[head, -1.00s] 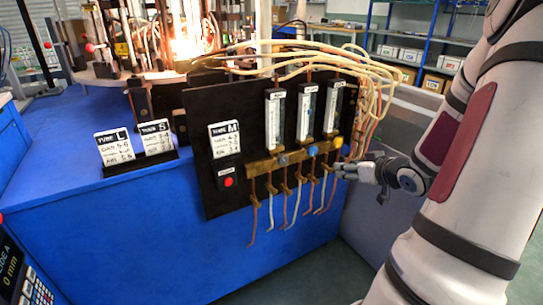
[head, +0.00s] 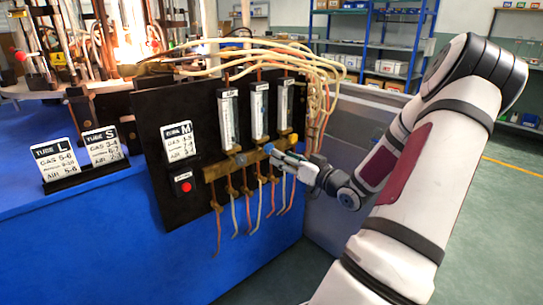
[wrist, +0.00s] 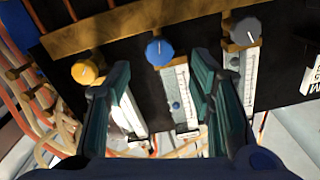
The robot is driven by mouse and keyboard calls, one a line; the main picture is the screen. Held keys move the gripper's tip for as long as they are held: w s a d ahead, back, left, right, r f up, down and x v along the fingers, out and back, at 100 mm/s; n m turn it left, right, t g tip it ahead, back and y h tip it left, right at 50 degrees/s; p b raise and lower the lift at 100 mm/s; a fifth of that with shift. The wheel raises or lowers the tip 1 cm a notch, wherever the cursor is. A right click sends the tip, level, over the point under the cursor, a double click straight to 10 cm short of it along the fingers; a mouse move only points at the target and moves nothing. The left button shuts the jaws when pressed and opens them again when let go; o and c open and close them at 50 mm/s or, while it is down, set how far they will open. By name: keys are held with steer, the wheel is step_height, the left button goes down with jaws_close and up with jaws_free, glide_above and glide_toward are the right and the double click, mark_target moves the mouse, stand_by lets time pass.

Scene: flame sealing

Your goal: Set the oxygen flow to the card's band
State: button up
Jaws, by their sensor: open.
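The black flow panel (head: 160,200) carries three upright flow tubes: left (head: 228,120), middle (head: 259,108) and right (head: 285,102). Below them on a brass bar are a grey knob (head: 240,158), a blue knob (head: 268,148) and a yellow knob (head: 293,138). The tube labels and float levels are too small to read. The "TUBE M" card (head: 178,142) is on the panel's left; its digits are blurred. My gripper (head: 279,157) is in front of the blue knob. In the wrist view its open fingers (wrist: 162,72) point toward the blue knob (wrist: 158,52), with nothing between them.
Cards marked L (head: 57,165) and S (head: 102,147) stand in a black holder on the blue bench (head: 90,240). A red button (head: 184,183) sits below the M card. Hoses (head: 325,95) loop above and right of the panel. A flame burns behind.

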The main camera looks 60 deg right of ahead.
mark_target(271, 150)
steer(key=b+x, duration=0.1)
steer(key=x, duration=0.5)
steer(key=shift+w+d+b, duration=0.1)
steer(key=shift+b, duration=0.2)
steer(key=c, duration=1.2)
